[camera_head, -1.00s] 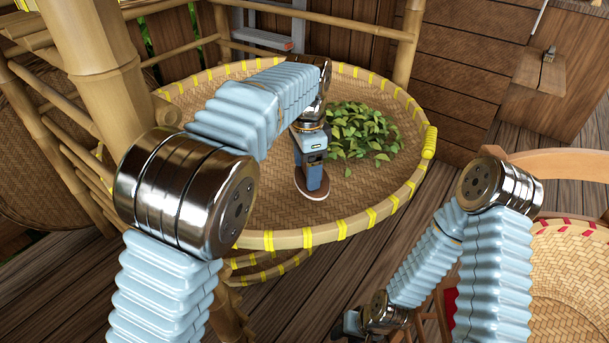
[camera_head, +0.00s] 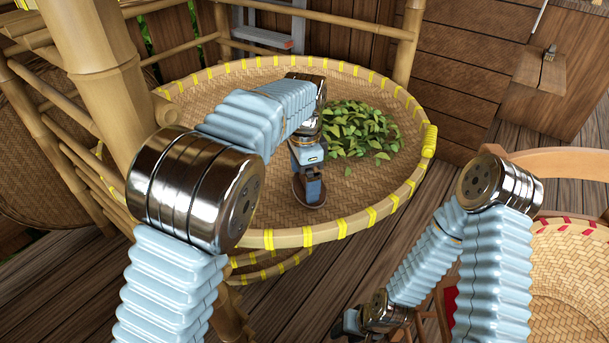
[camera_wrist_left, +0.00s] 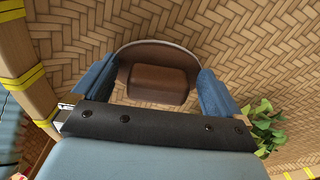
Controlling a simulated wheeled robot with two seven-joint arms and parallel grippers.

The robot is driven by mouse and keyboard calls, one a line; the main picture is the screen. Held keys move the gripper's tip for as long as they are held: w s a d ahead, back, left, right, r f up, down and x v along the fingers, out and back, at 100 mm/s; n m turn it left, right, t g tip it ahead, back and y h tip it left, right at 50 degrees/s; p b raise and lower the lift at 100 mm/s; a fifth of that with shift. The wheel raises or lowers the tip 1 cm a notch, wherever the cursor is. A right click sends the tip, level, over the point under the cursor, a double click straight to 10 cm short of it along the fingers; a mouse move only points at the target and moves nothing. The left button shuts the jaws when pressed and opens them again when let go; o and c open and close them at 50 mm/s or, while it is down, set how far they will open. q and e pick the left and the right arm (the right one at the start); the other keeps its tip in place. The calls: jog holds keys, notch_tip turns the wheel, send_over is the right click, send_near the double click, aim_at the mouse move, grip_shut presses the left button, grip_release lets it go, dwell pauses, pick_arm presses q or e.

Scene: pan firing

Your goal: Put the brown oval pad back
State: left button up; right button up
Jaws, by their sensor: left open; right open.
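The brown oval pad (camera_wrist_left: 158,72) lies on the woven floor of the round basket tray (camera_wrist_left: 90,20). It has a raised brown block on top and a pale edge. In the head view the pad (camera_head: 311,202) is near the tray's front, mostly covered by my left gripper (camera_head: 309,190). In the left wrist view the two blue fingers of my left gripper (camera_wrist_left: 158,88) are apart, one on each side of the block; contact cannot be told. My right gripper (camera_head: 349,325) is open, low at the bottom middle, away from the tray, partly cut off.
Green leaves (camera_head: 355,130) lie in a pile on the tray, right of my left gripper. The tray rim (camera_head: 340,227) is raised and has yellow bindings. A bamboo post (camera_head: 100,70) stands at the left, and a chair with a woven seat (camera_head: 570,270) is at the right.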

pick_arm(q)
notch_tip(320, 180, up, 14)
jog(key=shift+w, duration=0.2)
dwell(0.4)
jog(key=shift+f, duration=0.15)
dwell(0.4)
